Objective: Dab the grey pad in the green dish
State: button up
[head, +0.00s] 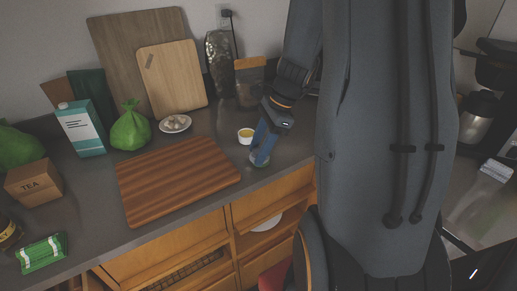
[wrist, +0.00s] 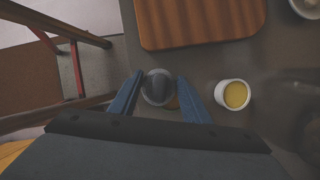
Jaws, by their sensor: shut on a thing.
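My gripper (head: 263,149) has its blue fingers pointing down at the front of the grey counter, just right of the striped cutting board. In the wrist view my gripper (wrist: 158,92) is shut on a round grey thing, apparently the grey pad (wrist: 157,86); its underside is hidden. In the head view the pad (head: 259,160) shows small at the fingertips, near the counter's front edge; I cannot tell whether it touches the counter.
The striped cutting board (head: 178,178) lies left of my gripper. A plate of pale items (head: 174,124), a green bag (head: 130,128), a carton (head: 82,130) and a tea box (head: 34,183) stand further left. Boards lean on the wall.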

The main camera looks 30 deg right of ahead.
aim_at(259, 148)
jog(key=shift+s+f, duration=0.1)
jog(key=shift+f, duration=0.35)
dwell(1.8)
jog(key=shift+r, duration=0.15)
jog(key=shift+r+p, duration=3.45)
jog(key=shift+p, duration=0.1)
